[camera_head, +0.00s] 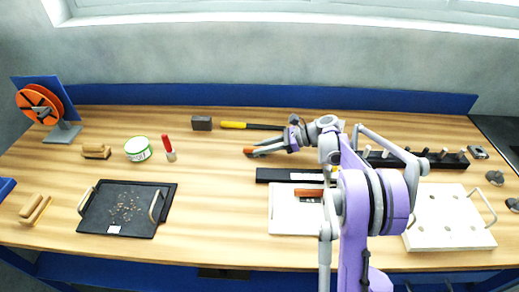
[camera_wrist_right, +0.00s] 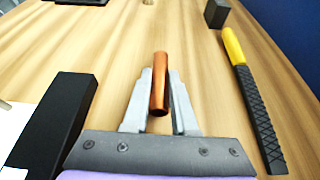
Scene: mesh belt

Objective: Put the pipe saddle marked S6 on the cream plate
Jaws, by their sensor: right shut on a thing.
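My right gripper (camera_head: 262,150) is shut on a copper-coloured rounded piece, which looks like a pipe saddle (camera_wrist_right: 159,84). It is held between the two grey fingers, over or close to the bare wood; the gap below it cannot be judged. No S6 mark is readable on it. A cream plate (camera_head: 283,222) lies at the front middle, partly hidden by my right arm. A similar copper-brown piece (camera_head: 306,193) shows at its back edge. A larger cream board (camera_head: 447,222) with small holes lies at the right. My left gripper is not in view.
A black bar (camera_head: 275,175) with a white label lies just behind the cream plate. A black tray (camera_head: 95,211), a green-rimmed tin (camera_head: 138,149) and a red-handled tool (camera_head: 168,146) are on the left.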

